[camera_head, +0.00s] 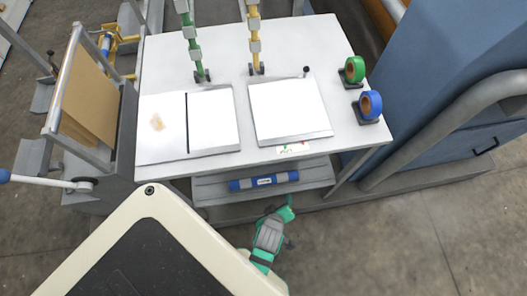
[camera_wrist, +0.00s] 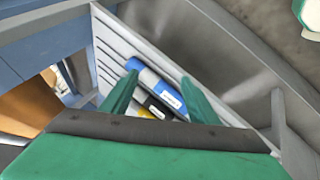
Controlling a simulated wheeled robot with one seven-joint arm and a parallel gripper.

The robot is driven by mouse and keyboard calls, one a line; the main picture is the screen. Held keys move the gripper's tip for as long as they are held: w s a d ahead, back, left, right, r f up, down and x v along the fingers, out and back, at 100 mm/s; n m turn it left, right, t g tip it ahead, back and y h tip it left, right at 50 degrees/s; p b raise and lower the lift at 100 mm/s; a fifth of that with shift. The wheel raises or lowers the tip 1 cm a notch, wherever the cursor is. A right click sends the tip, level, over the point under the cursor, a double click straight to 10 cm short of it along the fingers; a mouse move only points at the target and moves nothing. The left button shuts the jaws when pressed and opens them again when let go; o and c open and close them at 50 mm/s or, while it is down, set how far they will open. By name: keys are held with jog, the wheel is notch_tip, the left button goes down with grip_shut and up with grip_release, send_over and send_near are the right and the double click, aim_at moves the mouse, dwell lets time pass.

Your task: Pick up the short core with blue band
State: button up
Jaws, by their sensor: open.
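A core with blue bands and a pale label (camera_head: 264,181) lies on the low slatted shelf (camera_head: 212,190) under the front edge of the white table. In the wrist view the blue-banded core (camera_wrist: 150,80) lies slantwise, between the two green fingers as seen from the wrist. My gripper (camera_wrist: 160,77) is open, and no contact with the core can be made out. In the head view my gripper (camera_head: 284,208) is just in front of the shelf, below the core's right part. Its fingertips are small there.
A black core (camera_wrist: 157,111) and something yellow lie close beside the blue-banded core. The shelf's raised grey edge (camera_wrist: 160,52) runs alongside. Above is the white tabletop (camera_head: 220,70), with green (camera_head: 355,68) and blue (camera_head: 371,103) rolls at its right.

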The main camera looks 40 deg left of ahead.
aim_at(263, 180)
jog(key=w+a+f+n+g, duration=0.1)
jog(key=a+n, duration=0.1)
jog(key=w+a+f+n+g, duration=0.1)
jog(key=a+n, duration=0.1)
jog(key=w+a+f+n+g, duration=0.1)
jog(key=a, duration=0.1)
jog(key=shift+w+n, duration=0.35)
jog(key=shift+n, duration=0.05)
jog(key=a+n+g, duration=0.1)
jog(key=a+n, duration=0.1)
jog(key=w+a+r+n+g+h, duration=0.1)
jog(key=a+n, duration=0.1)
jog(key=w+a+r+n+g+h, duration=0.1)
jog(key=a+n, duration=0.2)
jog(key=shift+r+g, duration=0.15)
jog(key=shift+g, duration=0.15)
jog(key=shift+s+a+r+n+h, duration=0.1)
jog(key=shift+a+r+n+h, duration=0.2)
jog(key=shift+n, duration=0.1)
jog(key=shift+f, duration=0.75)
jog(key=shift+s+d+f, duration=0.1)
jog(key=shift+d+f, duration=0.1)
jog(key=shift+f, duration=1.3)
jog(key=shift+s+d+f, duration=0.1)
jog(key=shift+d+f, duration=0.1)
jog(key=shift+f, duration=1.25)
jog(key=c, duration=1.2)
